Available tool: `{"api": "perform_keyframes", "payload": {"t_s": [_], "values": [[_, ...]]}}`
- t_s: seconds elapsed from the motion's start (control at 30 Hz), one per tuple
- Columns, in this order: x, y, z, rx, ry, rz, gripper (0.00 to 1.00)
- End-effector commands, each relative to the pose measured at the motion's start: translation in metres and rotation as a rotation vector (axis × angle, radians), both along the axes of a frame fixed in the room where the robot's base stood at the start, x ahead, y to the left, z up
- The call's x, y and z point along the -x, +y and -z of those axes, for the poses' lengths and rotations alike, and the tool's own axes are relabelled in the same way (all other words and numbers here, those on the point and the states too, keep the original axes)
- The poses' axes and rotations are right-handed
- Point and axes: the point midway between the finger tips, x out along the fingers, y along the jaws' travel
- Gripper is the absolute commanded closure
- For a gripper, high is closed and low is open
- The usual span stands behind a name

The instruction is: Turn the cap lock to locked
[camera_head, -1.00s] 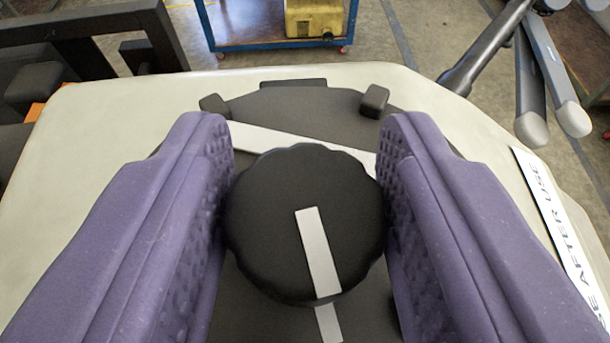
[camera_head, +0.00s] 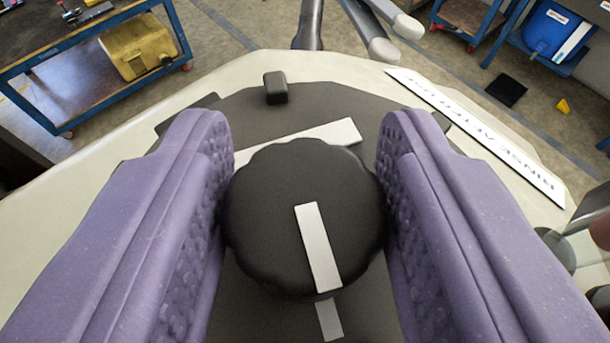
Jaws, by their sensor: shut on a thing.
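The black round cap (camera_head: 275,215) with a scalloped edge sits in the middle of the view, on a dark grey plate (camera_head: 330,105) on the pale tank top. A white stripe (camera_head: 318,248) on the cap points toward the bottom of the picture. It nearly lines up with a short white mark (camera_head: 329,320) on the plate just below the cap. Another white bar (camera_head: 335,133) lies on the plate behind the cap, partly hidden by it. My gripper (camera_head: 305,210) has its purple padded fingers on both sides of the cap and is shut on it.
A small black block (camera_head: 275,88) stands up from the plate's far edge. A white label strip (camera_head: 480,135) lies on the tank at right. Beyond are grey drone arms (camera_head: 375,30), a blue cart (camera_head: 90,70) with a yellow box (camera_head: 138,47), and open floor.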

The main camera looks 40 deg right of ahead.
Motion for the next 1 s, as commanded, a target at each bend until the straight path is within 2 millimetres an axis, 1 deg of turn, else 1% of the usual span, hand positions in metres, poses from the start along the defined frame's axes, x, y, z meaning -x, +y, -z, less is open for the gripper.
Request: {"api": "perform_keyframes", "payload": {"t_s": [0.03, 0.47, 0.5, 0.57, 0.87, 1.0], "values": [[0.0, 0.0, 0.003, 0.0, 0.006, 0.007, 0.85], [0.0, -0.001, 0.005, -0.001, 0.008, 0.016, 0.85], [0.0, -0.001, 0.005, -0.001, 0.008, 0.016, 0.45], [0.0, -0.001, 0.004, -0.001, 0.007, 0.015, 0.33], [0.001, 0.001, 0.001, -0.001, 0.003, 0.012, 0.33], [0.012, 0.012, -0.004, -0.001, 0.003, 0.01, 0.33]]}}
